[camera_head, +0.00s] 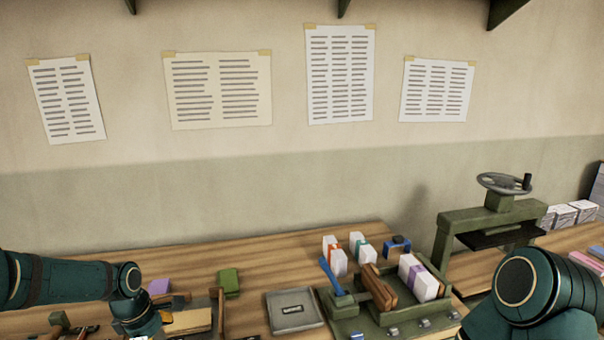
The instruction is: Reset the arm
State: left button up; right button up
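My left arm (70,282) comes in from the left, over the left part of the wooden table. Its wrist (132,300) points down and its gripper lies at or below the lower picture edge, so the fingers do not show. My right arm (535,295) is at the lower right corner, bent, with a rounded joint toward me. Its gripper is out of the picture. I cannot see whether either gripper holds anything.
The wooden table (250,262) bears a green block (228,281), a grey tray (294,309) and a green fixture (345,308) with a blue lever (331,275). Banded white stacks (419,281) stand there. A green press (492,222) stands at right. Papers hang on the wall.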

pick_arm(q)
jog(key=d+f+m+h+b, duration=0.25)
jog(key=d+f+m, duration=0.35)
jog(key=d+f, duration=0.5)
jog(key=s+d+f+m+b, duration=0.2)
jog(key=s+d+f+m, duration=0.3)
jog(key=s+f, duration=0.2)
jog(key=s+d+f+m+t+b, duration=0.1)
jog(key=s+d+f+m+b, duration=0.2)
jog(key=f, duration=0.6)
jog(key=s+d+m, duration=0.2)
jog(key=s+m, duration=0.1)
jog(key=s, duration=0.1)
jog(key=shift+s+d+f+m+y, duration=0.15)
jog(key=shift+s+m+y, duration=0.15)
jog(key=shift+s+y, duration=0.1)
pick_arm(e)
notch_tip(320, 180, down, 9)
jog(key=shift+w+a+f, duration=0.2)
jog(key=shift+w, duration=0.2)
